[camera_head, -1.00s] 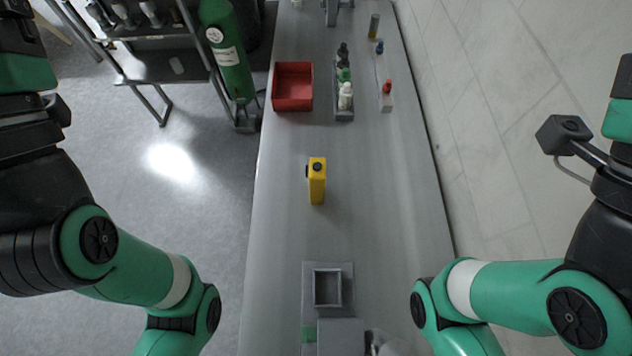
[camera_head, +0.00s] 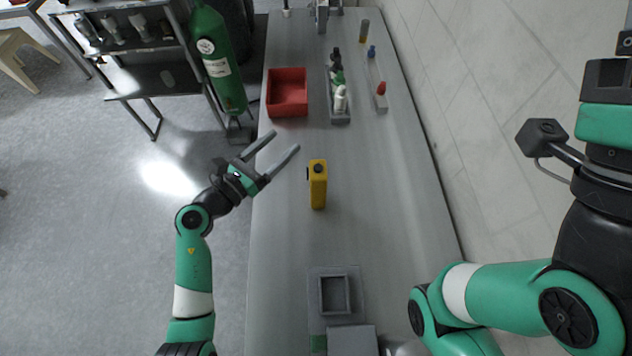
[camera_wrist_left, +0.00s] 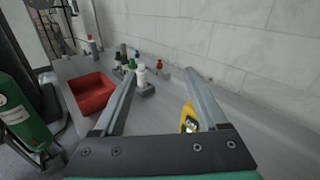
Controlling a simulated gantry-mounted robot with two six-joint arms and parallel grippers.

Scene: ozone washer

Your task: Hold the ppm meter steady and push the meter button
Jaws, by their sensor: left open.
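The yellow ppm meter (camera_head: 318,186) stands on the grey bench in the head view. A dark round part, perhaps the button, shows at its top.
A red bin (camera_head: 287,93) and a grey rack of small bottles (camera_head: 340,117) stand farther up the bench (camera_head: 390,200). A red-capped bottle (camera_head: 381,97) is near the wall. A grey fixture (camera_head: 345,290) sits nearer. A green cylinder (camera_head: 217,62) stands left of the bench.

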